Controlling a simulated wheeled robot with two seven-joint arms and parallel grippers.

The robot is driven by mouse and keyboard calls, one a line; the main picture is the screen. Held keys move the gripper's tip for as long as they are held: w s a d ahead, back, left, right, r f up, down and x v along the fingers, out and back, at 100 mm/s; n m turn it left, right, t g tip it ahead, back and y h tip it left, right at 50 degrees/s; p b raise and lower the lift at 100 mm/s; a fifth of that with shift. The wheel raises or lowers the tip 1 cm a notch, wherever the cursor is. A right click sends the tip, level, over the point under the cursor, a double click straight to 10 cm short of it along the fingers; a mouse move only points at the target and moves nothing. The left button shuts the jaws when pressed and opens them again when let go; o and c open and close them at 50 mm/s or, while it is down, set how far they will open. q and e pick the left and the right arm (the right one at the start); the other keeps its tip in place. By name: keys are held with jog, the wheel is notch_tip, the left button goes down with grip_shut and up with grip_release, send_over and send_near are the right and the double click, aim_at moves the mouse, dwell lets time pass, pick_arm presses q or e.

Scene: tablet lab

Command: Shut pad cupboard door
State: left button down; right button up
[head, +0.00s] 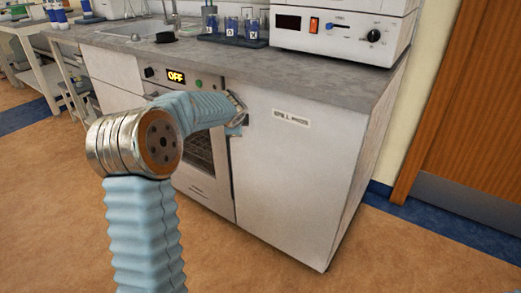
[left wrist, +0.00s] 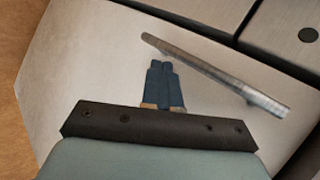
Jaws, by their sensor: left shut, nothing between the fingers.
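The pad cupboard door (head: 290,170) is the white panel under the right end of the counter, with a small label near its top. It looks about flush with the cupboard front; I cannot tell if a small gap remains. In the left wrist view a pale panel (left wrist: 90,65) fills most of the picture, with a metal bar handle (left wrist: 215,75) across it. My left gripper (left wrist: 161,66) is shut and empty, its blue fingertips in front of this panel, beside the handle. I cannot tell if they touch. In the head view my left gripper (head: 236,128) is at the door's upper left edge, partly hidden.
An oven (head: 205,185) with a lit display stands left of the cupboard, partly behind my arm. The counter (head: 300,75) above carries a white instrument (head: 330,30) and a rack of blue containers (head: 232,38). Floor (head: 400,255) in front and right is clear.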

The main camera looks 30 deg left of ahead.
pick_arm(q)
jog(key=s+a+r, duration=0.1)
jog(key=s+r, duration=0.6)
jog(key=s, duration=0.2)
jog(key=d+f+n+g+h, duration=0.1)
jog(key=d+f+n+h, duration=0.15)
jog(key=d+f, duration=0.8)
jog(key=d+f+n+g+h, duration=0.1)
jog(key=d+f+h, duration=0.2)
jog(key=d+f, duration=0.75)
jog(key=s+d+f+n+g+h, duration=0.15)
jog(key=s+d+f, duration=0.3)
jog(key=f, duration=0.45)
jog(key=s+d+f+n+g+h, duration=0.1)
jog(key=s+d+f+n+g, duration=0.2)
jog(key=s+f, duration=0.5)
jog(key=s+d+f+n, duration=0.2)
jog(key=s+d+f, duration=0.2)
jog(key=s, duration=0.2)
jog(key=s+d+f+n+h, duration=0.1)
jog(key=s+d+f+n, duration=0.2)
jog(key=s, duration=0.3)
jog(key=shift+d+f+g, duration=0.45)
jog(key=shift+d+f, duration=0.15)
jog(key=shift+f, duration=0.1)
